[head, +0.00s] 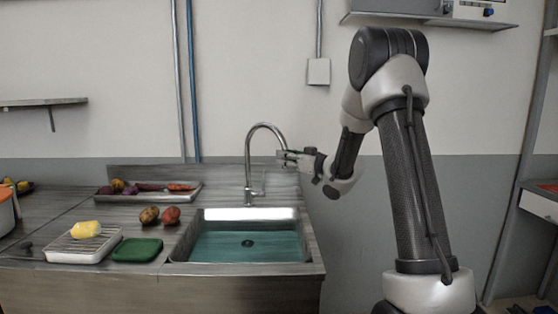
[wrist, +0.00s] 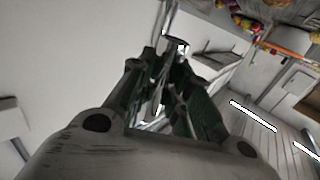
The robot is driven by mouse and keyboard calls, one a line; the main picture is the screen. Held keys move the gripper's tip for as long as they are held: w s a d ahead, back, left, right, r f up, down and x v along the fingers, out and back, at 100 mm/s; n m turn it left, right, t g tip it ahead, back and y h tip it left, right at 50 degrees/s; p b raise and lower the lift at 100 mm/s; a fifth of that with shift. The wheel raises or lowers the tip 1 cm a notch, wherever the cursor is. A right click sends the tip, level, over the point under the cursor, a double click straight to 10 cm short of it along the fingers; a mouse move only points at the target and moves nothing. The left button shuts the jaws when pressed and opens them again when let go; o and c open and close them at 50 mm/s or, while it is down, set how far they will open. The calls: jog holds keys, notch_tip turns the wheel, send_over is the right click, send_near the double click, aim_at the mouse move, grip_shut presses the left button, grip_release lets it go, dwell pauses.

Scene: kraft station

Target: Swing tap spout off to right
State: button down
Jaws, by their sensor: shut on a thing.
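The tap (head: 248,165) is a tall grey gooseneck standing behind the sink, its spout (head: 279,134) arching over to the right and down. My gripper (head: 284,155) reaches in from the right and is shut on the lower end of the spout. In the wrist view the dark green fingers of my gripper (wrist: 165,85) are close together, with a piece of shiny metal (wrist: 176,44) at their tips. The very tip of the spout is hidden by the fingers.
The sink (head: 190,240) with a teal bottom lies below the tap. A vegetable tray (head: 140,195) stands behind. Air above the sink is clear.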

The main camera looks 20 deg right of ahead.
jog(key=shift+w+d+r, duration=0.1)
jog(key=shift+w+d, duration=0.15)
jog(key=shift+d, duration=0.2)
jog(key=c, duration=1.3)
grip_release()
jog(key=v, duration=1.2)
